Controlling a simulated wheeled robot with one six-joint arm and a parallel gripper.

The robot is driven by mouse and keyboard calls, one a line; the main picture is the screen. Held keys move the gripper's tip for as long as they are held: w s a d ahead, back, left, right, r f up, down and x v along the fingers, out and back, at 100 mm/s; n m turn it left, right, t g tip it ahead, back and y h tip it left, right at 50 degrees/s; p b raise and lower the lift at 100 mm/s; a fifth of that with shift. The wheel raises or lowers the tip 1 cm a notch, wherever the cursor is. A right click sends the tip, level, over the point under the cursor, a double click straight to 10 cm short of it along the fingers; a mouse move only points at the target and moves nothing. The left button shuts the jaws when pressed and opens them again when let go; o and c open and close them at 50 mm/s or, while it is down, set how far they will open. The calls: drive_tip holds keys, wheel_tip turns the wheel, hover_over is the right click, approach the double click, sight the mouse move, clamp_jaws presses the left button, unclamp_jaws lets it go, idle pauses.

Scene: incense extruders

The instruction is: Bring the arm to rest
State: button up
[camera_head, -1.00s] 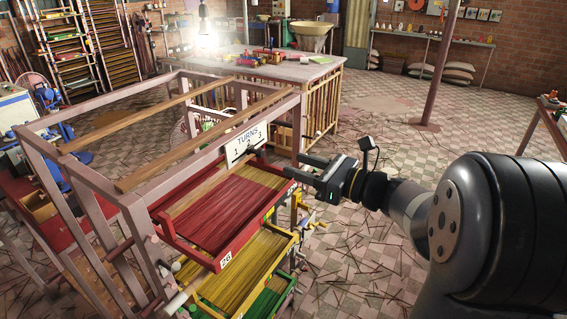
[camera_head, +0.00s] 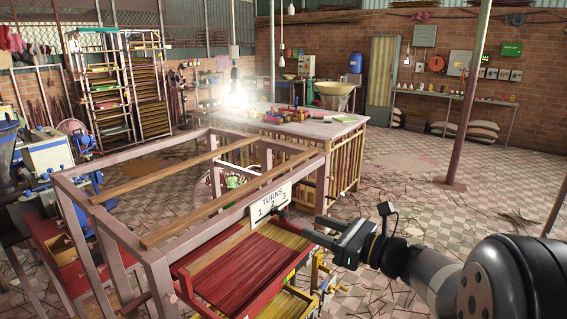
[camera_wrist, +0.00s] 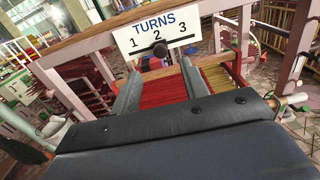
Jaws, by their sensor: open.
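My gripper (camera_head: 303,225) is at the lower right of the rack in the head view, its fingers pointing left toward the rack's front. In the wrist view my gripper (camera_wrist: 160,82) has its two fingers spread apart with nothing held between them. The red tray of incense sticks (camera_wrist: 160,92) shows beyond and between the fingers. The white TURNS 1 2 3 sign (camera_head: 268,204) is just beyond the fingertips; it also shows in the wrist view (camera_wrist: 178,28). A dark knob (camera_wrist: 160,49) sits at its lower edge.
The wooden rack frame (camera_head: 165,268) stands close on the left. The red tray (camera_head: 240,275) juts out below my gripper. A table (camera_head: 340,128) with a bright lamp stands behind. A pole (camera_head: 468,110) rises at the right. Tiled floor between is strewn with sticks.

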sight(285, 216)
drive_tip(key=p+x, duration=0.1)
drive_tip(key=x, duration=0.6)
drive_tip(key=shift+w+a, duration=0.1)
drive_tip(key=shift+s+a, duration=0.1)
drive_tip(key=shift+s, duration=0.15)
